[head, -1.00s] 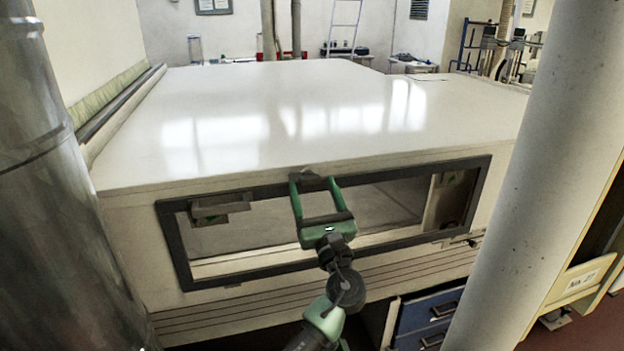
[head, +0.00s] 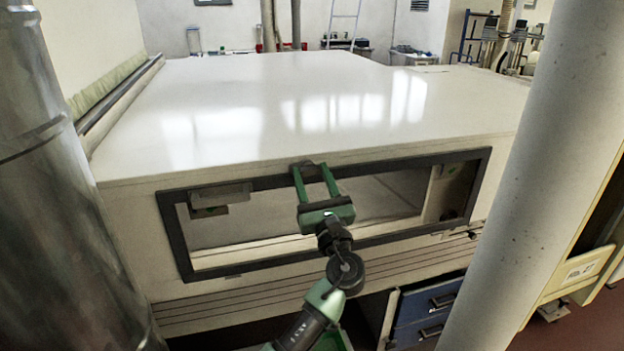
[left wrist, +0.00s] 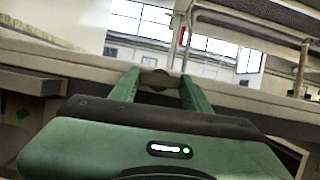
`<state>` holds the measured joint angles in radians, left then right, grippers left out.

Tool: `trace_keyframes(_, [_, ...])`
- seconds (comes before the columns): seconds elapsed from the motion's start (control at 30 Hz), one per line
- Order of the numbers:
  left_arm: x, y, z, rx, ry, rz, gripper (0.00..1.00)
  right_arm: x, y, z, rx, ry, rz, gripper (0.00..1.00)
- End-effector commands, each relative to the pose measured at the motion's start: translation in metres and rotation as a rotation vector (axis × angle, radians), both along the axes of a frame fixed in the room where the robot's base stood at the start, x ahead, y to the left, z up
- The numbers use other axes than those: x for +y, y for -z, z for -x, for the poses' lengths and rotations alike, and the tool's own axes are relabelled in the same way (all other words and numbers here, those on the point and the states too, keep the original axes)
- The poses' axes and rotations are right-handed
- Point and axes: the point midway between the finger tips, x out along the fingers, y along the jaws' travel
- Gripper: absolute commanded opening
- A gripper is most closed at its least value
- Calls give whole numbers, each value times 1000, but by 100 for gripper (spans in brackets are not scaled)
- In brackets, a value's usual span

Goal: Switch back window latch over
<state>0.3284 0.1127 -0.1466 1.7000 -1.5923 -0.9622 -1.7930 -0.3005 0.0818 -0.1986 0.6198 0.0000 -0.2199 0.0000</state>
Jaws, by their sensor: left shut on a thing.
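The window (head: 370,203) is a long dark-framed opening in the front of the white tunnel housing. The latch (head: 304,168) is a small dark piece at the middle of the frame's top edge. It also shows in the left wrist view (left wrist: 158,80) as a dark rounded piece between the fingertips. My left gripper (head: 311,169), with green fingers, reaches up in front of the window and is shut on the latch. The fingers hide part of the latch, so its exact angle is hard to tell. My right gripper is not in view.
The white housing top (head: 300,110) is bare and shiny. A metal cylinder (head: 60,200) stands close on the left and a thick pale post (head: 540,170) on the right. Blue drawers (head: 428,305) stand below right of the window.

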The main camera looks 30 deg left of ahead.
Motion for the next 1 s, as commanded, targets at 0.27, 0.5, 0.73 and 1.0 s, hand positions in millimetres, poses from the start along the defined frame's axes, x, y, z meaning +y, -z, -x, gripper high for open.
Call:
trace_keyframes(0.27, [-1, 6, -1, -142, 0, 120, 7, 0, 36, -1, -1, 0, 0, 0])
trace_keyframes(0.5, [-2, 5, -2, -312, 1, 265, 7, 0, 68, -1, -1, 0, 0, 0])
trace_keyframes(0.73, [-3, 4, -3, -478, -1, 408, 7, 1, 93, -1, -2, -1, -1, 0])
trace_keyframes(1.0, [-4, 1, -4, -673, -1, 576, 7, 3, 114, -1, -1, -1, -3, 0])
